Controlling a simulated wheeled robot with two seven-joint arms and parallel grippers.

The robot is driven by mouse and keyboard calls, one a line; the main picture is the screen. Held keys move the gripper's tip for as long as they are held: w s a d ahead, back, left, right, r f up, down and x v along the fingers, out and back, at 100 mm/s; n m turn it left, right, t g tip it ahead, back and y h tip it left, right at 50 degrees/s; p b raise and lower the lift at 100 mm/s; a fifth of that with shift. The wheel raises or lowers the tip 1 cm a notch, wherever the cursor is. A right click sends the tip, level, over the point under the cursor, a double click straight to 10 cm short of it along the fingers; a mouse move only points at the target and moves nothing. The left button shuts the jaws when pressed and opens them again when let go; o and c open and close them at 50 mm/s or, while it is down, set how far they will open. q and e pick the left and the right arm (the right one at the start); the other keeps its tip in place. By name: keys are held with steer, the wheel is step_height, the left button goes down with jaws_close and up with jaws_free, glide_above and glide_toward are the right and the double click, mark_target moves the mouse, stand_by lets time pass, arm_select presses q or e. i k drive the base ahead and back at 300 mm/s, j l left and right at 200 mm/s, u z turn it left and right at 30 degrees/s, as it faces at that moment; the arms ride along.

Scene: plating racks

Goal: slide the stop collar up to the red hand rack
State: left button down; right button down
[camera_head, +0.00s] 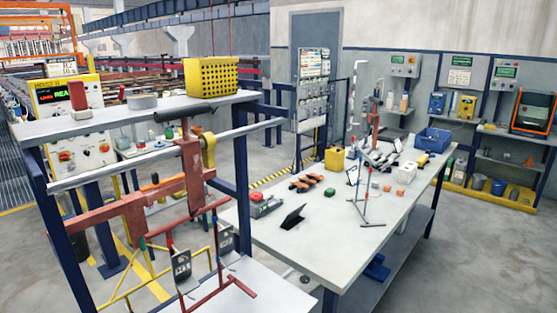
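The red hand rack (190,168) hangs from a silver round rail (110,170) at the left. It has a black handle (185,113) on top, a broad red crossbar (130,212), and thin red rods below. Dark plates (182,268) show among the lower rods. A yellow ring (209,150), which looks like the stop collar, sits around the rail just right of the rack's upright. They look close together, but I cannot tell whether they touch. Neither of my grippers is in view.
A grey shelf (130,112) on blue posts stands behind the rail, with a yellow perforated basket (211,76) on it. A long workbench (330,255) with small tools and a blue bin (433,140) stands to the right. The rail's right end is clear.

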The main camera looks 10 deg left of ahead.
mark_target(209, 158)
steer(key=l+u, duration=0.45)
steer(key=l, duration=1.75)
